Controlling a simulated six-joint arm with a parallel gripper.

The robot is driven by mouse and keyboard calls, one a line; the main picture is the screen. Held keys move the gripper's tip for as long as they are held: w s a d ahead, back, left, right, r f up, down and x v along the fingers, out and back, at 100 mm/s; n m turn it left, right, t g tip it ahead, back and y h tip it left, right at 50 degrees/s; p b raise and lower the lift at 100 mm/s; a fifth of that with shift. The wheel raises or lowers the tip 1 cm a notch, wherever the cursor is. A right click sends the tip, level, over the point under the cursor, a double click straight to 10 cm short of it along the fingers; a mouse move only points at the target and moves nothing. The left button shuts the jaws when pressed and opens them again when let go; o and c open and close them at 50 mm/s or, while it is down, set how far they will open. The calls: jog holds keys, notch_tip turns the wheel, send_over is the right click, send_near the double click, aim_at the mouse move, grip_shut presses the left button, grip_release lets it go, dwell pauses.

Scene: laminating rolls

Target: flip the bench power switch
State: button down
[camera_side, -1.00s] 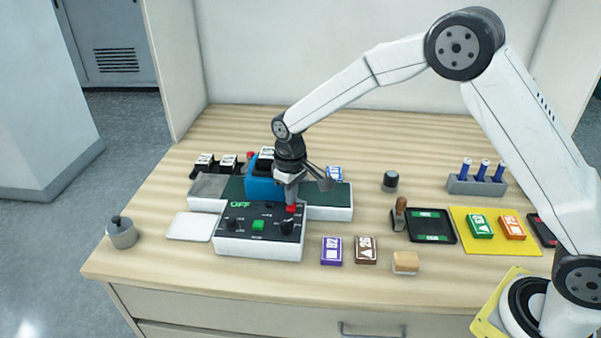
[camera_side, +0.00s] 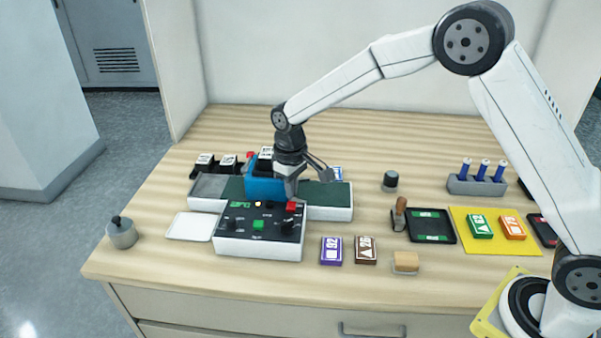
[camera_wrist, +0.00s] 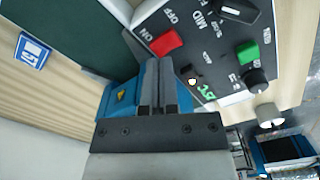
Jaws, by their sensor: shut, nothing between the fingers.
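The red power switch (camera_side: 291,207) sits at the back right corner of the black-topped control box (camera_side: 258,248). In the wrist view the red switch (camera_wrist: 166,43) lies between the ON and OFF labels. My gripper (camera_side: 290,195) is shut and empty, just behind and above the switch in the side view. Its fingertips also show in the wrist view (camera_wrist: 160,70), close to the switch; whether they touch it I cannot tell. A small amber lamp (camera_side: 257,203) glows on the box, beside a green display (camera_side: 240,205) whose text is too small to read surely.
The blue laminator housing (camera_side: 262,184) stands directly behind the box, close to my gripper. A white tray (camera_side: 190,226) is at the left. Purple (camera_side: 332,251) and brown (camera_side: 365,250) packs lie to the right. The table's front is mostly clear.

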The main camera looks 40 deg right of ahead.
aim_at(293, 204)
jog(key=shift+r, duration=2.3)
jog(key=shift+s+d, duration=0.1)
jog(key=shift+s, duration=0.05)
jog(key=s+d+f+m+t, duration=0.1)
jog(key=s+d, duration=0.3)
jog(key=s, duration=0.7)
jog(key=s+d+f+m+t, duration=0.1)
jog(key=s+d, duration=0.4)
jog(key=s, duration=0.5)
jog(key=shift+s+f+m+t, duration=0.3)
jog(key=shift+s+f+m, duration=0.1)
jog(key=shift+m, duration=0.1)
jog(key=shift+w+r, duration=0.1)
